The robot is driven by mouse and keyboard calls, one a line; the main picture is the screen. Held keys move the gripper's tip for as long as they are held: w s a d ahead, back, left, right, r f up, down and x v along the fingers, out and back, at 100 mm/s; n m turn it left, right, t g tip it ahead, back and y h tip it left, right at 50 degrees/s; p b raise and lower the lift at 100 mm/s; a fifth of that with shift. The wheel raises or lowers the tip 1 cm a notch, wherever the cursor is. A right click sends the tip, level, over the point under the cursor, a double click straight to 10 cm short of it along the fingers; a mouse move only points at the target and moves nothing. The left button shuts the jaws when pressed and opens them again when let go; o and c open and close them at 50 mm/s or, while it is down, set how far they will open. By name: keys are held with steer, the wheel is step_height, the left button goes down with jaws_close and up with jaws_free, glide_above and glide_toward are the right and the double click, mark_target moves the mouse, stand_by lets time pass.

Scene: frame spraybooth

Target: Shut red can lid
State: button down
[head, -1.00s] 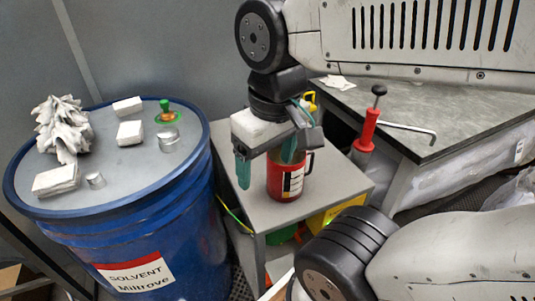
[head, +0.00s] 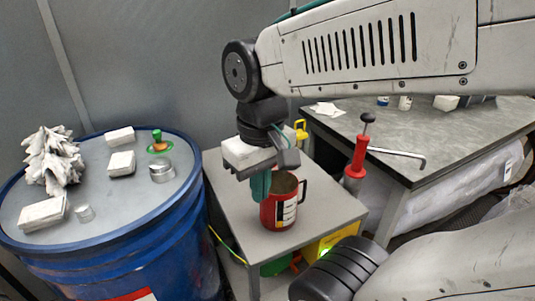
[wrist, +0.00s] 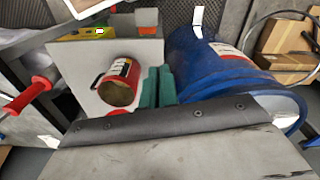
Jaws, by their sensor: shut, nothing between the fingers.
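The red can (head: 283,212) with a white label and black handle stands upright on a small grey table. It also shows in the wrist view (wrist: 120,78), where its mouth looks open and brownish inside. A small red patch (wrist: 117,111) shows just beyond the can's mouth, mostly hidden by my arm; I cannot tell if it is the lid. My gripper (head: 261,187) has green fingers, closed together and empty, pointing down beside the can's left side. In the wrist view the fingers (wrist: 157,87) are right of the can. I cannot tell whether they touch it.
A blue solvent drum (head: 150,250) at left holds rags, white blocks, a small tin and a green-topped item. A grey workbench (head: 450,140) is at right, with a red-handled tool (head: 358,155) by its edge. The small table's front (head: 325,218) is clear.

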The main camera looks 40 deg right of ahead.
steer(key=w+d+m, duration=0.1)
steer(key=w+d, duration=0.5)
steer(key=w, duration=0.1)
steer(key=w+d+r+m, duration=0.1)
steer(key=w+d, duration=0.6)
steer(key=w+d+r+m, duration=0.1)
steer(key=w+d, duration=0.5)
steer(key=w, duration=0.1)
steer(key=shift+w+d+r+m, duration=0.1)
steer(key=shift+w+d+m, duration=0.1)
steer(key=shift+m, duration=0.2)
steer(key=w+d+r, duration=0.2)
steer(key=w, duration=0.2)
steer(key=s+f, duration=0.3)
steer(key=f, duration=0.5)
steer(key=shift+a+f+t+h, duration=0.25)
steer(key=shift+a+t+h, duration=0.05)
steer(key=shift+a+t, duration=0.1)
steer(key=shift+s+d, duration=0.1)
